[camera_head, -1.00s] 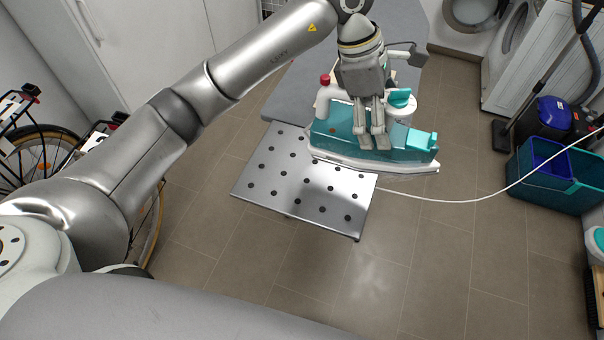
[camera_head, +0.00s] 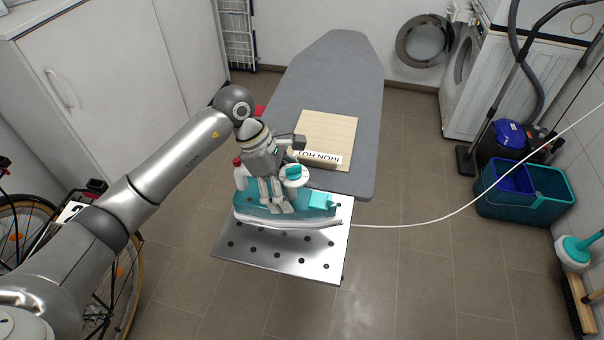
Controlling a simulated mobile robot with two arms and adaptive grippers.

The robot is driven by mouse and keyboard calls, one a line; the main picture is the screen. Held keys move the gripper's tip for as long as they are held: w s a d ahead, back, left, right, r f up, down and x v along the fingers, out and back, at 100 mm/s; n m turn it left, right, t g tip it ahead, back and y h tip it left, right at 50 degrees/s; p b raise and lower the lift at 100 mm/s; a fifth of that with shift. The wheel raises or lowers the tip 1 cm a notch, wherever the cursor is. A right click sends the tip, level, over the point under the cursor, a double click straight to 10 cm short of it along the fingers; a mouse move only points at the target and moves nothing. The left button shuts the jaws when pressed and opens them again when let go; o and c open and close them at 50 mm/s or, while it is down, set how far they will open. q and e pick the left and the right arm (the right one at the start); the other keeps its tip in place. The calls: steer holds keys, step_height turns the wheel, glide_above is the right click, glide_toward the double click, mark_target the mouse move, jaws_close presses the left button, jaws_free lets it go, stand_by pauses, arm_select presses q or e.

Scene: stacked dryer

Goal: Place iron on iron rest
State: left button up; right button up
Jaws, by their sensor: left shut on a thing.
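The teal and white iron (camera_head: 262,212) is in the grip of my left gripper (camera_head: 276,198), whose fingers are shut on it from above. The iron lies crosswise over the far part of the metal iron rest (camera_head: 290,258), a silver plate with rows of dark studs. I cannot tell whether its soleplate touches the plate. A white cord (camera_head: 420,222) runs from the iron's right end toward the right. My right gripper is not in view.
The grey ironing board (camera_head: 335,75) extends behind the rest, with a wooden panel (camera_head: 335,130) labelled "IRON HOT" on it. A bicycle (camera_head: 110,290) stands at left, teal and blue buckets (camera_head: 530,190) at right. A washing machine (camera_head: 480,80) stands at back right. Floor in front is free.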

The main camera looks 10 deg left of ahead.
arm_select(q)
steer(key=shift+w+a+f+p, duration=0.1)
steer(key=shift+a+f+p, duration=0.25)
steer(key=shift+a+f, duration=0.35)
steer(key=shift+a+f+p, duration=0.1)
steer(key=shift+f+p, duration=0.6)
steer(key=shift+f, duration=0.9)
steer(key=o, duration=1)
steer(key=shift+f, duration=0.35)
steer(key=o, duration=0.5)
steer(key=shift+r, duration=0.1)
steer(key=shift+c, duration=0.2)
